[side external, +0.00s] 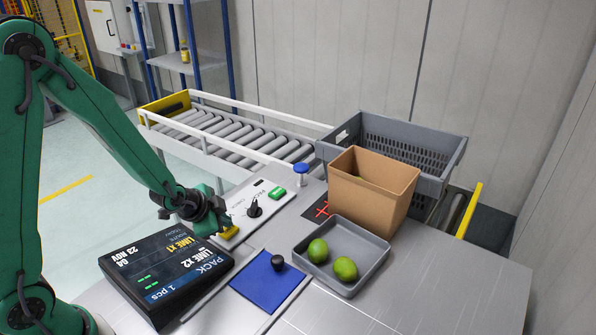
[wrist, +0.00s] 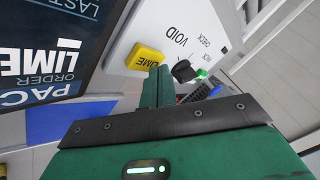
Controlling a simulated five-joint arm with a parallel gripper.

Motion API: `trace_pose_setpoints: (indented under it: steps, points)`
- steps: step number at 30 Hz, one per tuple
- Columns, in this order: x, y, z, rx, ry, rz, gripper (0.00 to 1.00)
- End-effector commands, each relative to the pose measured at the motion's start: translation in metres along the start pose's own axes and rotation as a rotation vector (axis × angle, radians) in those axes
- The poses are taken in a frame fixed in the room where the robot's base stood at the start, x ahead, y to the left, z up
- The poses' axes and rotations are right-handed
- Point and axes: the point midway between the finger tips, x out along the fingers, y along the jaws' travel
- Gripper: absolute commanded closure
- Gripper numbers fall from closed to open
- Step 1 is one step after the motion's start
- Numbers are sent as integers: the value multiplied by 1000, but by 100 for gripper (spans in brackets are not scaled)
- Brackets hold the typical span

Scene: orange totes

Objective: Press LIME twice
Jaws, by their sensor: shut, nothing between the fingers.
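The LIME button is a yellow block with dark lettering on a white panel. In the wrist view the button (wrist: 146,57) is just beyond my fingertips. In the side view the yellow button (side external: 231,233) is partly hidden by my gripper (side external: 222,222). My gripper is shut and empty, its tips close to the button; I cannot tell whether they touch it. The closed fingers also show in the wrist view (wrist: 158,76). Two limes (side external: 345,268) lie in a grey tray (side external: 372,277). A dark display (side external: 165,262) reads PACK and LIME X2.
The white panel (side external: 238,199) also carries a black knob (side external: 254,209), a green button (side external: 277,194) and the word VOID. A blue pad (side external: 262,288) with a black knob lies in front. A cardboard box (side external: 371,190) and grey crate (side external: 450,165) stand behind the tray. The right table is clear.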

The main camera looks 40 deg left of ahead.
Motion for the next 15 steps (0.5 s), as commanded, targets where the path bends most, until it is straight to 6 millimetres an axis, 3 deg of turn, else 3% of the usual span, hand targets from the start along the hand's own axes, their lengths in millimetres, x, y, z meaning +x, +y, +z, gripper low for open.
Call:
trace_pose_setpoints:
  steps: [15]
  points:
    - [-6, -3, -3, 0, 0, 0, 100]
